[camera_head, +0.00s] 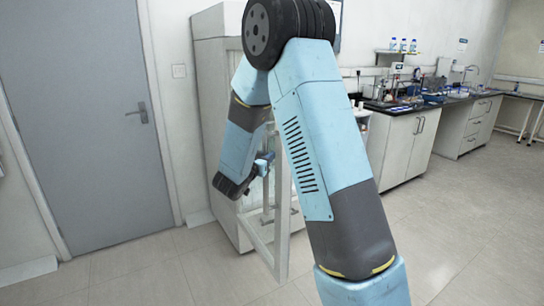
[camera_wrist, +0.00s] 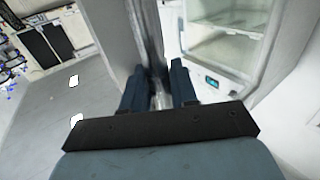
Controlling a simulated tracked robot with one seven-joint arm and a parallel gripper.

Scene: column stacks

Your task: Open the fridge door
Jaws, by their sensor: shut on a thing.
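The tall white fridge (camera_head: 212,90) stands against the back wall, partly hidden behind my arm. Its pale-framed door (camera_head: 282,230) stands out from the body, open. In the wrist view the fridge (camera_wrist: 272,40) shows on the right, with pale shelves and a small lit display on its lower front. The door (camera_wrist: 112,35) edge rises at the upper middle, with a gap between it and the fridge. My gripper (camera_head: 264,164) is at the door's handle side; in the wrist view its fingers (camera_wrist: 160,84) are closed around the upright door handle (camera_wrist: 158,98), mostly hidden between them.
A grey room door (camera_head: 80,120) is at the left, beside a wall switch. Lab counters (camera_head: 405,145) with bottles and equipment line the right back wall. The tiled floor (camera_head: 450,230) at the front right is clear.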

